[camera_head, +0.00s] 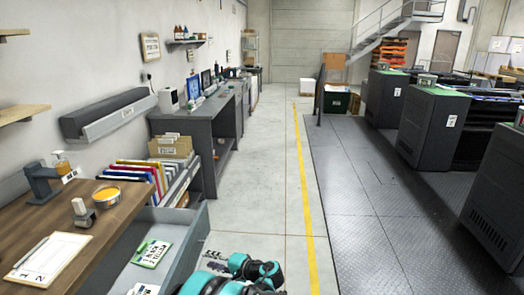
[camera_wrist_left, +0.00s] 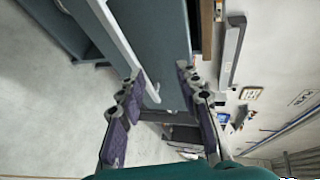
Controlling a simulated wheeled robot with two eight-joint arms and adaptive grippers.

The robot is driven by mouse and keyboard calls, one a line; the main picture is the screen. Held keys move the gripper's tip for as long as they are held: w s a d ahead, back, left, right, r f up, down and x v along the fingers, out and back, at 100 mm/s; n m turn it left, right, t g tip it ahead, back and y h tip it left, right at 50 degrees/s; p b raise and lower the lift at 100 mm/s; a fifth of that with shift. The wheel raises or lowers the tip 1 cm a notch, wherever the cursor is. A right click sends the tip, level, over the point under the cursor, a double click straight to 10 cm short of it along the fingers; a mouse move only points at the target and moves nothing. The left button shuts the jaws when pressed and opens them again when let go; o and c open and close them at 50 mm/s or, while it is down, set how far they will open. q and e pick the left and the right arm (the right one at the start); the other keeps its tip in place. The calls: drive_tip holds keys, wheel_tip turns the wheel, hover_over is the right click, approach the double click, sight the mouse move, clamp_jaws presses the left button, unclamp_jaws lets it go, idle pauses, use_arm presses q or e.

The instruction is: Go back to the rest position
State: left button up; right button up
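My left arm (camera_head: 250,272), teal and black, shows at the bottom edge of the head view. My left gripper (camera_head: 214,260) is just beside it, low over the floor and right of the open grey drawer (camera_head: 196,243); it is small and partly hidden there. In the left wrist view its two dark purple-padded fingers (camera_wrist_left: 162,108) stand wide apart with nothing held between them. My right gripper is in neither view.
A wooden worktop (camera_head: 120,225) with a clipboard (camera_head: 48,255), tape dispenser and orange bowl is at the left. The drawer holds a green-and-white card (camera_head: 152,253). File folders (camera_head: 140,172) stand behind. Grey floor (camera_head: 260,190) ahead is clear; dark machines (camera_head: 430,125) stand right.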

use_arm(q)
drive_tip(key=s+a+r+n+g+h, duration=0.1)
drive_tip(key=s+a+r+h, duration=0.15)
drive_tip(key=s+r, duration=0.3)
drive_tip(key=s+a+r+n+h, duration=0.1)
drive_tip(key=s+a+r+h, duration=0.1)
drive_tip(key=s+r+h, duration=0.35)
drive_tip(key=s+d+n+h, duration=0.1)
drive_tip(key=s+d+h, duration=0.1)
drive_tip(key=s, duration=0.8)
drive_tip(key=s+d+f+n+t+h, duration=0.1)
drive_tip(key=s+d+n+h, duration=0.1)
drive_tip(key=s, duration=0.9)
drive_tip(key=shift+s+d+f+h, duration=0.15)
drive_tip(key=shift+d+f+h, duration=0.05)
drive_tip(key=shift+d+h, duration=0.2)
idle(0.4)
